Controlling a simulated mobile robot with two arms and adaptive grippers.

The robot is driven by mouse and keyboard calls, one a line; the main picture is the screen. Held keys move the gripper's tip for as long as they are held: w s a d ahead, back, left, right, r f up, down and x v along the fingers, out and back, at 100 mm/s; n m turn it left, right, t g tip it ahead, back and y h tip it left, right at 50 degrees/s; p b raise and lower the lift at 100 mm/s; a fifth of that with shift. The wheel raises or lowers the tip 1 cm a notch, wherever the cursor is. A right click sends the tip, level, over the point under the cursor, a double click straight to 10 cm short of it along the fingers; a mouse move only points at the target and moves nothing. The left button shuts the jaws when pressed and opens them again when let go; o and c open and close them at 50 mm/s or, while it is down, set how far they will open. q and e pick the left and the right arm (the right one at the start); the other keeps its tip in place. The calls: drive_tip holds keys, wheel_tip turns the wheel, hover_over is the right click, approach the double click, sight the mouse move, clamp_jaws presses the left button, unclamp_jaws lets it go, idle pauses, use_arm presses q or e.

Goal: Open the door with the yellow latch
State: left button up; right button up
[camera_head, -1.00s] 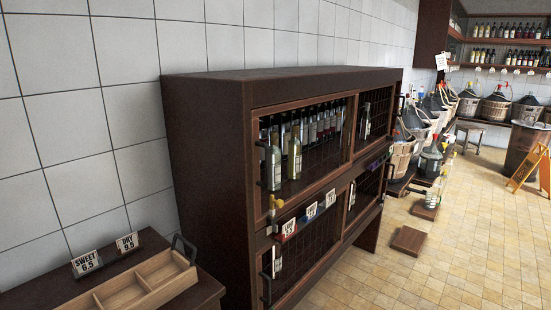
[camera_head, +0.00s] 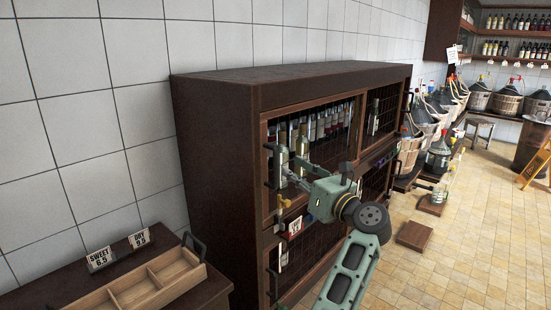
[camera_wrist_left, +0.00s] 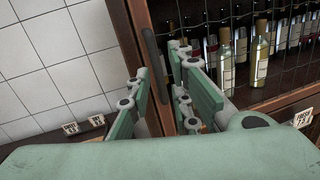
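A dark wooden cabinet (camera_head: 215,170) with wire-mesh doors stands against the tiled wall. A small yellow latch (camera_head: 284,204) shows at the lower left of the upper mesh door (camera_head: 325,135), which looks closed. A dark upright handle (camera_head: 271,165) is on that door's left edge. My left gripper (camera_head: 288,187) is in front of this edge, by the handle and latch. In the left wrist view, my left gripper (camera_wrist_left: 166,95) is open, with the dark handle (camera_wrist_left: 154,62) beyond and between its fingers. I cannot tell whether they touch. The latch is not clear there. My right gripper is out of view.
Bottles (camera_head: 302,145) stand behind the mesh. A wooden tray (camera_head: 155,283) and price cards (camera_head: 100,258) are on a low dark table at the lower left. Demijohn baskets (camera_head: 410,145) line the wall at right. The tiled floor (camera_head: 470,240) is largely clear.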

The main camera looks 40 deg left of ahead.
sight(277, 162)
use_arm(q)
drive_tip(key=shift+n+h, duration=0.3)
drive_tip(key=shift+n, duration=0.4)
drive_tip(key=p+x, duration=0.1)
drive_tip(key=x, duration=0.1)
drive_tip(key=p+x, duration=0.1)
drive_tip(key=x, duration=0.1)
drive_tip(key=s+r+p+x, duration=0.1)
drive_tip(key=x, duration=0.2)
drive_tip(key=shift+a, duration=0.1)
drive_tip(key=shift+w+a+f, duration=0.1)
drive_tip(key=shift+w+a, duration=0.1)
drive_tip(key=shift+a, duration=0.25)
clamp_jaws()
